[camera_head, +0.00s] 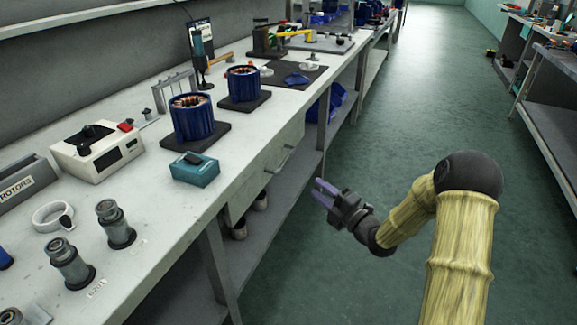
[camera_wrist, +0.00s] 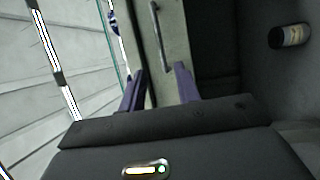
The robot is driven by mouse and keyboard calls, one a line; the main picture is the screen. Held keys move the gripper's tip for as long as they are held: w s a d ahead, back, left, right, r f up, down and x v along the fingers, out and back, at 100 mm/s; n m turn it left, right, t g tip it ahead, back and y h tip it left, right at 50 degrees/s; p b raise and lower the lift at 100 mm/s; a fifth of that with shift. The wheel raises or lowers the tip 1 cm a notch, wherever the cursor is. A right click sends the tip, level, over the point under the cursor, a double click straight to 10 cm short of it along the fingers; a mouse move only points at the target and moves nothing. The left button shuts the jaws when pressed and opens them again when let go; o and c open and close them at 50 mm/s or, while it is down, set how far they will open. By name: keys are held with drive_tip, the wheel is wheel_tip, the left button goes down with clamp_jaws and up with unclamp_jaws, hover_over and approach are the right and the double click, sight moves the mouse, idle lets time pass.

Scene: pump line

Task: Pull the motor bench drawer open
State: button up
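The motor bench drawer (camera_head: 262,172) is a pale grey front under the bench top's edge and looks shut, roughly flush with the bench. Its bar handle (camera_wrist: 159,38) shows in the wrist view, running lengthwise ahead of my fingertips; the drawer front (camera_wrist: 175,40) lies behind it. My gripper (camera_head: 319,192) is in the aisle to the right of the drawer, with a gap between them. Its two purple fingers are apart, and they also show in the wrist view (camera_wrist: 160,82) with nothing held between them. The handle appears beyond the tips, not gripped.
The bench top (camera_head: 150,215) carries blue motor stators (camera_head: 192,118), a teal box (camera_head: 195,170) and a white device (camera_head: 97,148). A lower shelf (camera_head: 270,225) and a bench leg (camera_head: 218,265) stand below. The green aisle floor (camera_head: 420,100) is clear. Another bench (camera_head: 548,110) stands at right.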

drive_tip(key=b+x, duration=0.2)
drive_tip(key=x, duration=1.1)
drive_tip(key=shift+w+a, duration=0.2)
drive_tip(key=shift+w, duration=0.05)
clamp_jaws()
